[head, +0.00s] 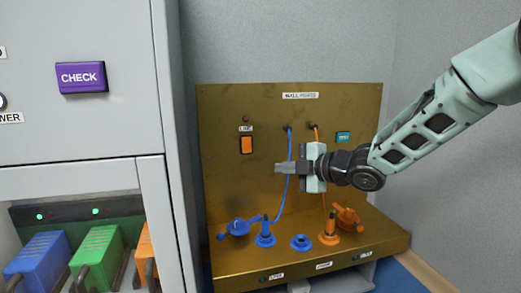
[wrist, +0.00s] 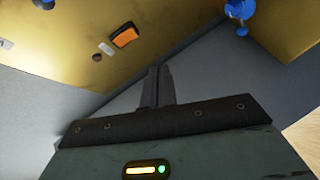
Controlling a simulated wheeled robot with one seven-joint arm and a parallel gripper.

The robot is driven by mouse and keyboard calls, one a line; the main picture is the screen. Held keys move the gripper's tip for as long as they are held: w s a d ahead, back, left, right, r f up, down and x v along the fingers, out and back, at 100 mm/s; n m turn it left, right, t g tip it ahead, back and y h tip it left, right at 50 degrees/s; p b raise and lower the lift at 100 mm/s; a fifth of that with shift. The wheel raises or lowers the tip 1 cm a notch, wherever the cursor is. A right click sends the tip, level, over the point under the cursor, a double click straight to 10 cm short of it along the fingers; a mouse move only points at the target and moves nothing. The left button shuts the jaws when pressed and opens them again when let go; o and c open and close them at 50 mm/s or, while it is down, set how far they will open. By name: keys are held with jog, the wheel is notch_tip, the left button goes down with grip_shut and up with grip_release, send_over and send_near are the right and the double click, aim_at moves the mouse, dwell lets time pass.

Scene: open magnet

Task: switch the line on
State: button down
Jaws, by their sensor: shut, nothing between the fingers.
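An orange rocker switch (head: 246,145) sits on the upper left of the brass wall panel (head: 225,180), under a small label (head: 246,128) that seems to read LINE. A small dark reddish lamp (head: 246,118) is above the label and looks unlit. My gripper (head: 278,168) is shut and empty, its fingers pointing left, to the right of and a little below the switch in the head view. In the wrist view the switch (wrist: 125,37) lies up and left of my fingertips (wrist: 157,70), apart from them. I cannot tell which way the rocker is tipped.
A blue cable (head: 288,150) and an orange cable (head: 318,145) hang from the panel near my gripper. Blue and orange fittings (head: 265,238) stand on the brass ledge below. A teal button (head: 343,137) is at right. A grey cabinet (head: 80,130) stands close at left.

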jog(key=w+n+y, duration=0.1)
jog(key=d+r+n+y, duration=0.1)
jog(key=n, duration=0.1)
jog(key=w+d+n+g+y, duration=0.1)
jog(key=shift+w+r+n, duration=0.15)
jog(key=shift+w+n, duration=0.2)
jog(key=shift+n, duration=0.05)
jog(key=p, duration=0.6)
send_near(244, 152)
jog(key=a, duration=0.4)
jog(key=shift+w+a+f+p, duration=0.15)
jog(key=shift+w+a+p, duration=0.1)
jog(key=shift+w+p, duration=0.45)
jog(key=shift+w+a+f+p, duration=0.1)
jog(key=shift+w+a+p, duration=0.15)
jog(key=shift+w+p, duration=0.4)
jog(key=shift+w, duration=0.15)
